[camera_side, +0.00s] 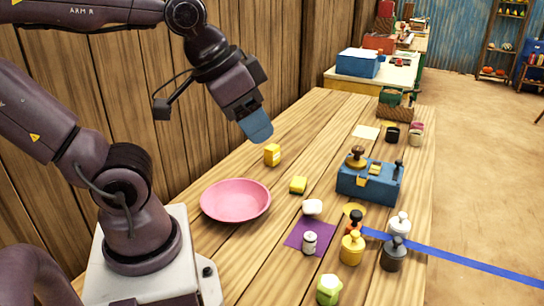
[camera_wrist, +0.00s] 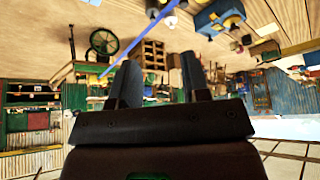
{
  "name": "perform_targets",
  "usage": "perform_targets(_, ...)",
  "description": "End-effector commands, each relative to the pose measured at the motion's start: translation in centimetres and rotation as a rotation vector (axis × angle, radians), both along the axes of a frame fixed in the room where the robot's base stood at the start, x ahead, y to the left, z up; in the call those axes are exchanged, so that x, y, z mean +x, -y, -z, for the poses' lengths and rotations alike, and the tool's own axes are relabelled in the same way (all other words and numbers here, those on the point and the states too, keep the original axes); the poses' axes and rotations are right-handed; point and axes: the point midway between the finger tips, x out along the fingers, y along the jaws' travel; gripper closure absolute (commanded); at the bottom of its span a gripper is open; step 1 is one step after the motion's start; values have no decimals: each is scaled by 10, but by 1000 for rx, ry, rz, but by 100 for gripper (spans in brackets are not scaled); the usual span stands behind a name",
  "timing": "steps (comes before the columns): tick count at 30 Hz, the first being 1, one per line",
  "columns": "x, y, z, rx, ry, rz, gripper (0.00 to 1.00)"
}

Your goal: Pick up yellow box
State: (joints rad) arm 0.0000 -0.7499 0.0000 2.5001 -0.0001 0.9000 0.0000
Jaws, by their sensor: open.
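An upright yellow box (camera_side: 272,154) stands on the wooden table behind the pink bowl. A second, lower yellow block (camera_side: 298,185) lies nearer, to the right of the bowl. My gripper (camera_side: 258,130) is in the air above and a little left of the upright box, apart from it. In the wrist view my gripper (camera_wrist: 162,75) shows two dark fingers spread with nothing between them. I cannot make out either yellow box in the wrist view.
A pink bowl (camera_side: 235,201) sits left of the yellow block. A purple mat (camera_side: 310,236), a white jar (camera_side: 309,243) and several weights, including a yellow one (camera_side: 351,248), are at the front. Wood is bare around the upright box.

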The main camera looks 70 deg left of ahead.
Motion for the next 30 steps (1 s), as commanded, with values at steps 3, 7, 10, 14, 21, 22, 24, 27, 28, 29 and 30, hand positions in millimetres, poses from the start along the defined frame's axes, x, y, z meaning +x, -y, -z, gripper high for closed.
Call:
perform_targets(3,0,0,0,0,0,0,39)
perform_targets(7,0,0,0,0,0,0,28)
perform_targets(10,0,0,0,0,0,0,28)
perform_targets(14,4,-2,0,4,2,6,28)
perform_targets(21,67,-43,15,129,62,117,28)
perform_targets(22,78,-52,19,162,72,138,28)
perform_targets(24,102,-78,31,251,92,188,28)
perform_targets(27,131,-119,52,400,102,261,28)
perform_targets(28,138,-132,59,449,101,285,28)
perform_targets(29,144,-144,66,499,96,309,28)
perform_targets(30,151,-162,76,568,87,342,28)
